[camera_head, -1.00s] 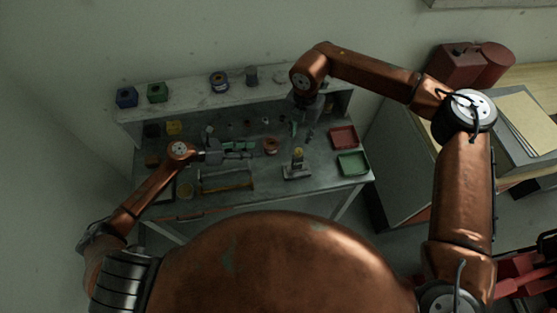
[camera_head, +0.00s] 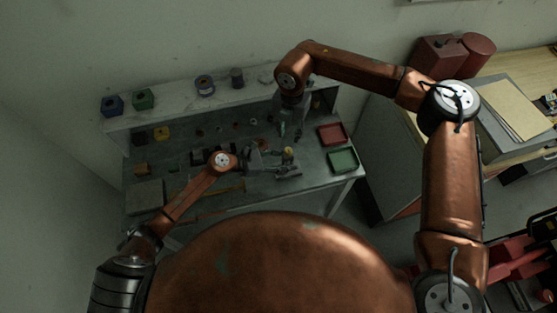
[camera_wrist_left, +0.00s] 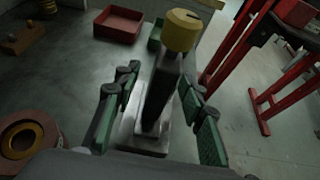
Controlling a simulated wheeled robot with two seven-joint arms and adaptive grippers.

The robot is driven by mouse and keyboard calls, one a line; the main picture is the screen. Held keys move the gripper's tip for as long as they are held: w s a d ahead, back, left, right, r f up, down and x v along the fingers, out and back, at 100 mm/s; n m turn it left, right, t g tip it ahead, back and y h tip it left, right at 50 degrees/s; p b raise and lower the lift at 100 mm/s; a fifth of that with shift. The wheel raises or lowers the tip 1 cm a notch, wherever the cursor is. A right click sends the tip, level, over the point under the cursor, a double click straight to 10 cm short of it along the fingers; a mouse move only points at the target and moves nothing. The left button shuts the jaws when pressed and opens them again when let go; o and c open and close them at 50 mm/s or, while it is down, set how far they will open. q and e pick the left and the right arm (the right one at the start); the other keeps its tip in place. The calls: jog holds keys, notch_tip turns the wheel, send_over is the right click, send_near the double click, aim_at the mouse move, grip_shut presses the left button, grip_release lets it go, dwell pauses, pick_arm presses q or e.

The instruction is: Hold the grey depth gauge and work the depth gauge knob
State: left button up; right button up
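The grey depth gauge (camera_wrist_left: 160,95) stands upright on a pale base in the left wrist view, with its yellow knob (camera_wrist_left: 182,30) on top. In the head view the knob (camera_head: 288,151) shows near the bench's front right; the gauge body is largely hidden by my left gripper (camera_head: 283,168). In the left wrist view my left gripper (camera_wrist_left: 155,118) is open, with one green-padded finger on each side of the gauge and visible gaps. My right gripper (camera_head: 290,128) hangs pointing down behind the gauge, apart from it; its finger opening is too small and dark to judge.
A red tray (camera_head: 331,135) and a green tray (camera_head: 343,160) lie on the bench right of the gauge. A reddish reel (camera_wrist_left: 20,138) lies left of my left gripper. A raised back shelf (camera_head: 180,101) holds blue, green and grey items.

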aim_at(288, 150)
pick_arm(q)
jog(key=shift+d+f, duration=0.15)
jog(key=shift+d, duration=0.1)
jog(key=shift+c, duration=0.5)
grip_shut()
pick_arm(e)
jog(key=shift+o, duration=0.4)
jog(key=shift+o, duration=0.8)
jog(key=shift+r, duration=0.1)
notch_tip(288, 150, down, 10)
jog(key=m, duration=0.4)
jog(key=shift+m, duration=0.4)
jog(key=shift+c, duration=0.2)
